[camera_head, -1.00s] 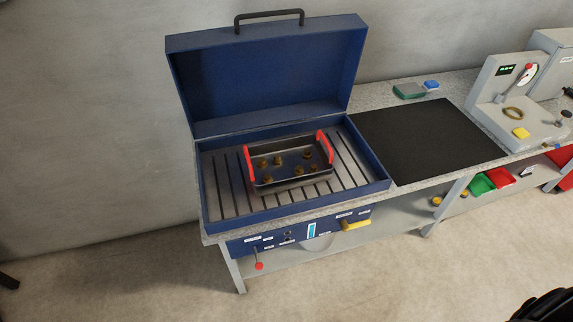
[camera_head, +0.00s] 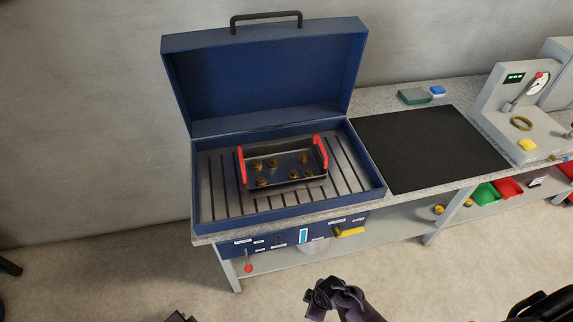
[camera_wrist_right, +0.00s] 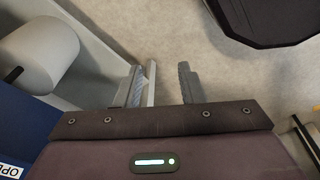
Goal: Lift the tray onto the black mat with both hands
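The metal tray (camera_head: 290,184) has red handles at its left and right ends and holds several small brass-coloured parts. It rests on the slatted bed inside an open blue box. The black mat (camera_head: 430,147) lies bare on the bench to the right of the box. My right gripper (camera_head: 322,297) is low in front of the bench, well away from the tray. In the right wrist view its fingers (camera_wrist_right: 162,84) are apart with nothing between them. A dark piece, probably of my left gripper (camera_head: 179,317), just shows at the bottom edge; its fingers cannot be made out.
The blue box (camera_head: 290,208) has its lid (camera_head: 265,80) raised at the back. Its front has a red-tipped lever (camera_head: 248,268) and a yellow handle (camera_head: 350,232). A grey device (camera_head: 510,115) stands right of the mat. Green and blue blocks (camera_head: 415,96) lie behind the mat.

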